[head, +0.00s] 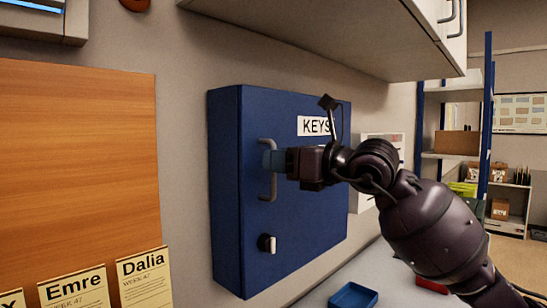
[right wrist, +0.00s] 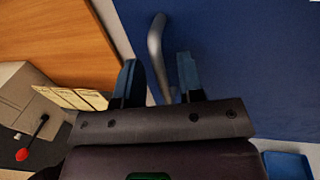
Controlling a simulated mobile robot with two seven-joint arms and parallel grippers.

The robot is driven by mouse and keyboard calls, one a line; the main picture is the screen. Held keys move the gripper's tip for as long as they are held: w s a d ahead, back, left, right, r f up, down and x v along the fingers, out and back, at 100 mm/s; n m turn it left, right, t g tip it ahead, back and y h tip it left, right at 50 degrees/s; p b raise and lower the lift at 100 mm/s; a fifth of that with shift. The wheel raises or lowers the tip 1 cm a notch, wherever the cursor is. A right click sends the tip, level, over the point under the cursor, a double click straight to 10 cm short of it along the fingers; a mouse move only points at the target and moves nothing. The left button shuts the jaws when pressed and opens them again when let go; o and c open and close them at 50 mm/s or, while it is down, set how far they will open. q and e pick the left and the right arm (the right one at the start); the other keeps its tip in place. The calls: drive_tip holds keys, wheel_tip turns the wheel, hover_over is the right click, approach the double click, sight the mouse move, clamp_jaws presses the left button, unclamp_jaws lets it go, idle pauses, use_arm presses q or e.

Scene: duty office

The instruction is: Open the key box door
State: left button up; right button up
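The blue key box (head: 225,190) hangs on the wall with its blue door (head: 310,225) shut, under a white KEYS label. A grey vertical bar handle (head: 266,190) sits on the door's left side, and it also shows in the right wrist view (right wrist: 156,45). My right gripper (head: 274,160) is at the handle. In the right wrist view its two blue fingers (right wrist: 158,80) stand apart, one on each side of the bar, with gaps showing. My left gripper is in neither view.
A cabinet (head: 330,35) overhangs the key box. A wooden board (head: 80,150) with name cards is at the left. A blue tray (head: 353,296) and a red object (head: 432,286) lie on the counter below. A white box (head: 382,150) is beyond the key box.

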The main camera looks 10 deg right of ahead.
drive_tip(key=shift+x, duration=0.8)
clamp_jaws()
